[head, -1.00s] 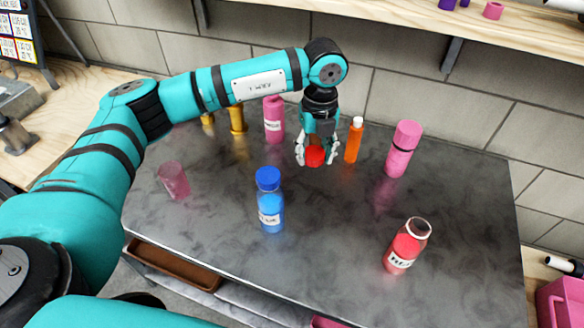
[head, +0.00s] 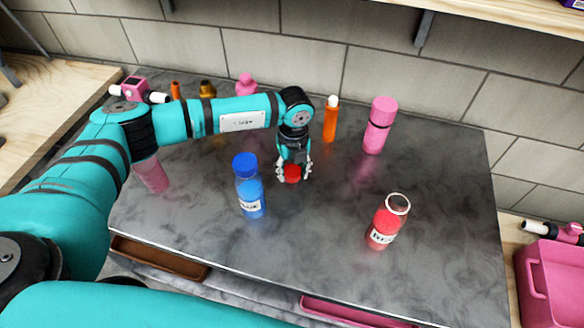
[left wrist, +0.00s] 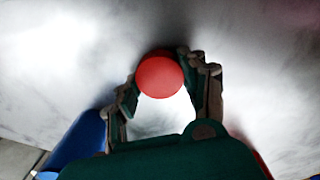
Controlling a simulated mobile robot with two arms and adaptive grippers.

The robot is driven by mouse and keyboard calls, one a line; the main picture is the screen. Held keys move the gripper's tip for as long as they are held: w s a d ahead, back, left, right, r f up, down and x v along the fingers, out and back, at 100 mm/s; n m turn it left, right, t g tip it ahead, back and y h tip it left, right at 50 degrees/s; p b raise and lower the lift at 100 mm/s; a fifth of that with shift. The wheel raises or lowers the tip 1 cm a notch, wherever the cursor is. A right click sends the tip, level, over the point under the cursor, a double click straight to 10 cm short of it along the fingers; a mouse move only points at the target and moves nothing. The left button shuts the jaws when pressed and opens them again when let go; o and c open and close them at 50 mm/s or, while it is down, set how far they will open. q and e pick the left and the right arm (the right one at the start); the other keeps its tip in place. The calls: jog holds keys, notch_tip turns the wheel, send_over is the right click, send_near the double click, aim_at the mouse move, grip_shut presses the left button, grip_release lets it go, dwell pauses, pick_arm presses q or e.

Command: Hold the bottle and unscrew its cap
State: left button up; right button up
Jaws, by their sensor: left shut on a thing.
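The red bottle (head: 384,226) stands upright at the right front of the dark table, its mouth open and uncapped. A round red cap (head: 292,174) is in my left gripper (head: 294,168), which points down just above or at the tabletop; I cannot tell whether the cap touches it. In the left wrist view the red cap (left wrist: 160,77) sits between the fingertips. The left gripper is left of the red bottle and apart from it. My right gripper is not in view.
A blue capped bottle (head: 249,188) stands close left of the gripper. An orange bottle (head: 330,120) and a pink bottle (head: 379,126) stand behind. A pinkish glass (head: 151,176) is at left. The table (head: 440,190) is clear at right. A pink bin (head: 550,285) is beyond.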

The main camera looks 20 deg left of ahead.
aim_at(293, 171)
pick_arm(q)
jog(key=shift+f, duration=0.2)
jog(key=o, duration=1.3)
jog(key=shift+r, duration=0.1)
jog(key=shift+r, duration=0.45)
notch_tip(293, 171, up, 11)
jog(key=b, duration=0.2)
jog(key=shift+d+r, duration=0.15)
jog(key=shift+r, duration=0.05)
jog(key=shift+w, duration=0.1)
